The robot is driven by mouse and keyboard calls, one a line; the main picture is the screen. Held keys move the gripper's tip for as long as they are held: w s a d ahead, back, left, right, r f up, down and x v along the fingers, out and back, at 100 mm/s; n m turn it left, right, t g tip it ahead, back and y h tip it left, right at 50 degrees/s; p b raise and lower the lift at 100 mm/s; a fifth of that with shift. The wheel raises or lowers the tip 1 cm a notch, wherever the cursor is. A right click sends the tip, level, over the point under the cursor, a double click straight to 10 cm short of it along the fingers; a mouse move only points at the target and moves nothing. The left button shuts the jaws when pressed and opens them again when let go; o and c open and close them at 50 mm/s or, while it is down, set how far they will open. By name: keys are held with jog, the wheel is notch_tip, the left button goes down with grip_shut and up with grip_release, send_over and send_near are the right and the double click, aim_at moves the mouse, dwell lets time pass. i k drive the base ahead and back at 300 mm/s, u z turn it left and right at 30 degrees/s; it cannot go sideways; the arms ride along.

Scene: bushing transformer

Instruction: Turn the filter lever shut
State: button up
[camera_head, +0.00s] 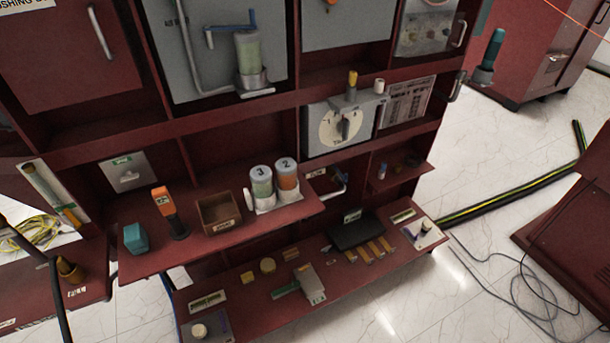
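A blue lever (230,28) shows at the top left, in an open grey-backed bay of the red cabinet. Its long bar lies roughly level, with one end bent up and the other bent down. It sits just above and left of a clear canister (247,57) with pale green filling, in a grey metal holder. A grey pipe (189,55) runs down beside it and bends toward the canister. No label on the lever can be read, so I cannot tell for sure that it is the filter lever. My gripper is not in view.
A shelf below holds two numbered canisters (274,186), an orange-topped tool (165,207) and a brown bin (217,213). A dial box (340,127) sits at middle right. A lower shelf carries small parts. Thick cable (515,187) lies on the pale floor at right.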

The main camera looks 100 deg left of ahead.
aim_at(344, 177)
jog(key=u, duration=3.3)
jog(key=i, duration=0.9)
jog(key=z, duration=0.15)
